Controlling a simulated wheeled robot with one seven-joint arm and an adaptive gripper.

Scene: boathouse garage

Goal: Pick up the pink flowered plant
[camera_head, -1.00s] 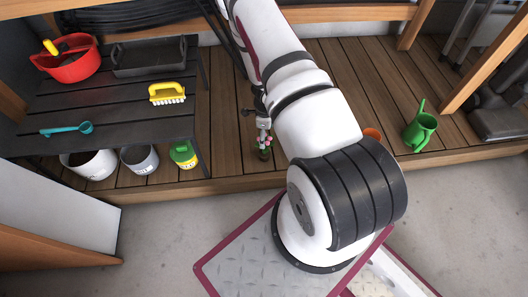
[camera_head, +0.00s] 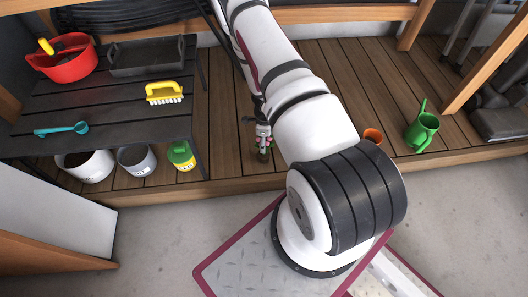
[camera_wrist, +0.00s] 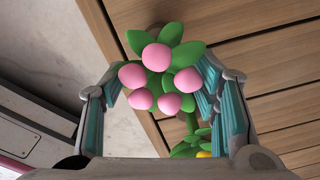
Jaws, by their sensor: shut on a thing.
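The pink flowered plant (camera_wrist: 160,75) has several round pink blooms and green leaves. In the wrist view it sits between the two fingers of my gripper (camera_wrist: 170,105), which have teal pads. My gripper is shut on it. In the head view my gripper (camera_head: 262,137) is at the plant (camera_head: 263,155), which is small and low on the wooden deck, partly hidden by the gripper. I cannot tell whether its base touches the deck.
A dark slatted table (camera_head: 105,105) at left holds a red bucket (camera_head: 68,66), a black tray (camera_head: 147,56), a yellow brush (camera_head: 164,93) and a blue scoop (camera_head: 62,129). Several pots stand below it. An orange pot (camera_head: 373,136) and a green watering can (camera_head: 422,132) stand right on the deck.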

